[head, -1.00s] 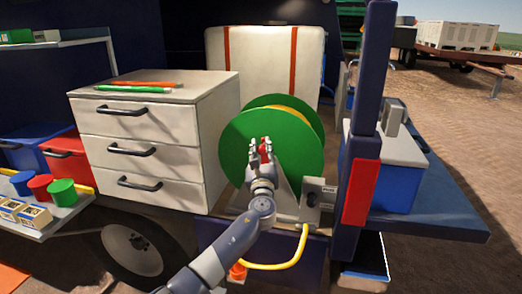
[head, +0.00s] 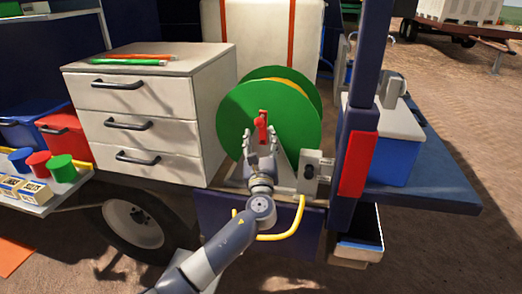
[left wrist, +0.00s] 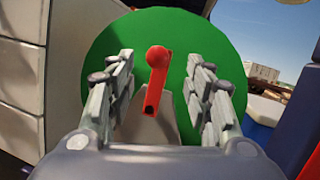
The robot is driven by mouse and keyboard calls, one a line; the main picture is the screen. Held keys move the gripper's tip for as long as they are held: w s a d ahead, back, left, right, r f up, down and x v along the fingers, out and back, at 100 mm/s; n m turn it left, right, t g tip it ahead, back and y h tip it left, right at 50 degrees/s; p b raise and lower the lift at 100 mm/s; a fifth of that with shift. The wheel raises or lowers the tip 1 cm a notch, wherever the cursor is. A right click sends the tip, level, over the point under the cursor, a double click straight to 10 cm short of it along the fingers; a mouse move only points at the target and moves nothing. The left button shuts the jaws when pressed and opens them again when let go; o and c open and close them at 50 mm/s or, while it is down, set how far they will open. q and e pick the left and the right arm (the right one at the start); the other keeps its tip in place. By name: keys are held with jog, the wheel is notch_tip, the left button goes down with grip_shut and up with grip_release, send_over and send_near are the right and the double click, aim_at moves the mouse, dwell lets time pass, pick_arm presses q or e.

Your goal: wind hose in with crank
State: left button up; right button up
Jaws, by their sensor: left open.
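A hose reel with a green disc (head: 236,118) stands on the truck bed, and a yellow hose (head: 281,237) hangs in a loop below it. A red crank (head: 262,126) sits at the middle of the disc. My left gripper (head: 261,140) is open in front of the reel, just below the crank's knob. In the left wrist view the red crank (left wrist: 157,78) stands between the spread fingers (left wrist: 163,75), with gaps on both sides. The fingers do not close on it. My right gripper is not in view.
A white drawer cabinet (head: 150,115) stands close at the left of the reel. A dark blue post (head: 357,120) with a red panel and a blue-white box (head: 388,150) are at the right. A small grey box (head: 312,172) is right beside the reel.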

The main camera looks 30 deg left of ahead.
pick_arm(q)
jog(key=shift+v, duration=2.3)
notch_tip(320, 180, down, 26)
jog(key=s+n+g+h, duration=0.2)
jog(key=n+g+h, duration=0.2)
jog(key=g, duration=0.1)
jog(key=s+f+n+g+h, duration=0.1)
jog(key=s+f+n+g, duration=0.1)
jog(key=s+f, duration=0.35)
jog(key=s+d+f+n+g+b, duration=0.1)
jog(key=s+f+n, duration=0.15)
jog(key=f, duration=0.65)
jog(key=s+f+n+g+h, duration=0.1)
jog(key=s+f+g, duration=0.1)
jog(key=s+f, duration=0.35)
jog(key=s+d+f+n+g+h+b, duration=0.1)
jog(key=s+d+f+n+g+h, duration=0.2)
jog(key=s+f+n, duration=1.05)
jog(key=s+d+f+n+g, duration=0.1)
jog(key=s+f, duration=0.3)
jog(key=s, duration=0.5)
jog(key=s+d+f+n+g, duration=0.1)
jog(key=s+f, duration=0.3)
jog(key=s, duration=0.6)
jog(key=s+d+f+n+g, duration=0.1)
jog(key=s+f, duration=0.3)
jog(key=s, duration=0.6)
jog(key=shift+d+g+h, duration=0.25)
jog(key=shift+g+h, duration=0.05)
jog(key=shift+g, duration=0.6)
